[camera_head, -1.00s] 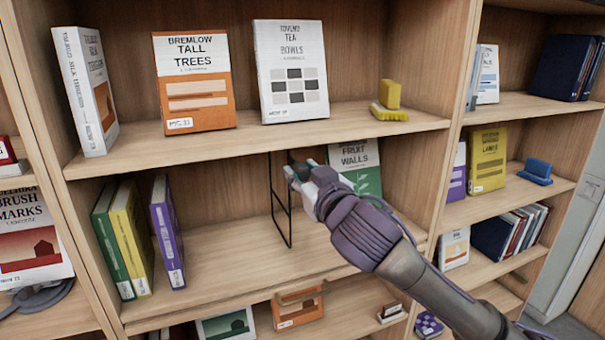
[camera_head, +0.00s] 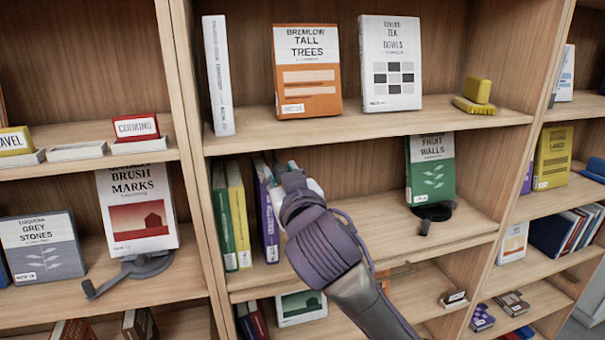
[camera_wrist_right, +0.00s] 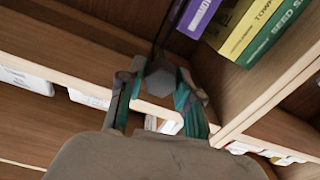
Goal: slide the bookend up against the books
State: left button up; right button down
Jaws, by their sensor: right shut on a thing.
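The green book (camera_head: 222,215), the yellow book (camera_head: 239,215) and the purple book (camera_head: 266,212) stand at the left of the middle shelf. A narrow gap shows between the yellow and purple books. My right gripper (camera_head: 284,174) is just right of the purple book, shut on the thin black wire bookend (camera_wrist_right: 161,32). In the head view the bookend is mostly hidden by the gripper and arm. In the right wrist view it shows as dark lines close beside the purple book (camera_wrist_right: 198,15); I cannot tell whether they touch. My left gripper is out of view.
The middle shelf (camera_head: 365,210) is clear from my right arm to the Fruit Walls book (camera_head: 431,170) on its dark stand. The upper shelf (camera_head: 350,123) lies above the gripper. An upright divider (camera_head: 190,150) stands left of the green book.

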jog(key=shift+s+a+f, duration=0.1)
jog(key=shift+s+a, duration=0.2)
jog(key=shift+a, duration=0.4)
jog(key=shift+s+a, duration=0.25)
jog(key=shift+a, duration=0.6)
jog(key=c, duration=0.8)
grip_release()
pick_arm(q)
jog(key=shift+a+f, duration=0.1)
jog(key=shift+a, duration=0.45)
pick_arm(e)
jog(key=shift+o, duration=0.2)
jog(key=v, duration=1.2)
jog(key=shift+d, duration=0.2)
jog(key=shift+w, duration=0.1)
